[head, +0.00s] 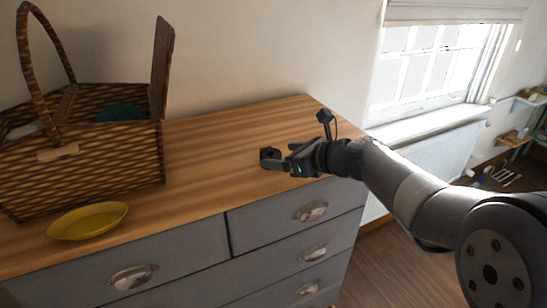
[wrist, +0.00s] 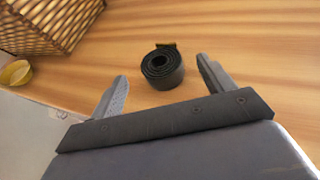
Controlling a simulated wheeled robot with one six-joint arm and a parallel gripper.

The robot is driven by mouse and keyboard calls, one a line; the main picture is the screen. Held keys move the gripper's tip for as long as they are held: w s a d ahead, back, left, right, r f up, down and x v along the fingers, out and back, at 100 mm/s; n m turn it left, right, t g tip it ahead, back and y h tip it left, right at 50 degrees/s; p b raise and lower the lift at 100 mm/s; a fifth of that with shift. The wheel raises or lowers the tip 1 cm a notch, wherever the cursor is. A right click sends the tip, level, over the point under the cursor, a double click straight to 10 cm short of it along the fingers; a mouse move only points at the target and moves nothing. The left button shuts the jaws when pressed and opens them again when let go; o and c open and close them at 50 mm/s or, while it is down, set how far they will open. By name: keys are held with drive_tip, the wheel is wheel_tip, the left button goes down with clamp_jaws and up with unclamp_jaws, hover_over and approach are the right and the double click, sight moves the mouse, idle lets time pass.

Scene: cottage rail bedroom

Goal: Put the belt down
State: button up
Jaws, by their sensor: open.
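A black rolled-up belt (wrist: 163,68) rests on the wooden top of the dresser (head: 215,140). In the head view the belt (head: 269,157) is a small dark coil just left of my gripper's fingers. My gripper (head: 282,163) is open and low over the dresser top near its right end. In the wrist view my gripper's two fingers (wrist: 163,88) are spread wide, with the belt just beyond and between their tips. The belt looks apart from both fingers.
A wicker basket (head: 110,165) with a raised lid and handle stands on the dresser's left. A yellow dish (head: 88,221) lies in front of it. The dresser top between basket and belt is clear. A window (head: 430,65) and radiator (head: 440,160) are at the right.

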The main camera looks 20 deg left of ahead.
drive_tip(key=b+v, duration=0.1)
drive_tip(key=v, duration=0.6)
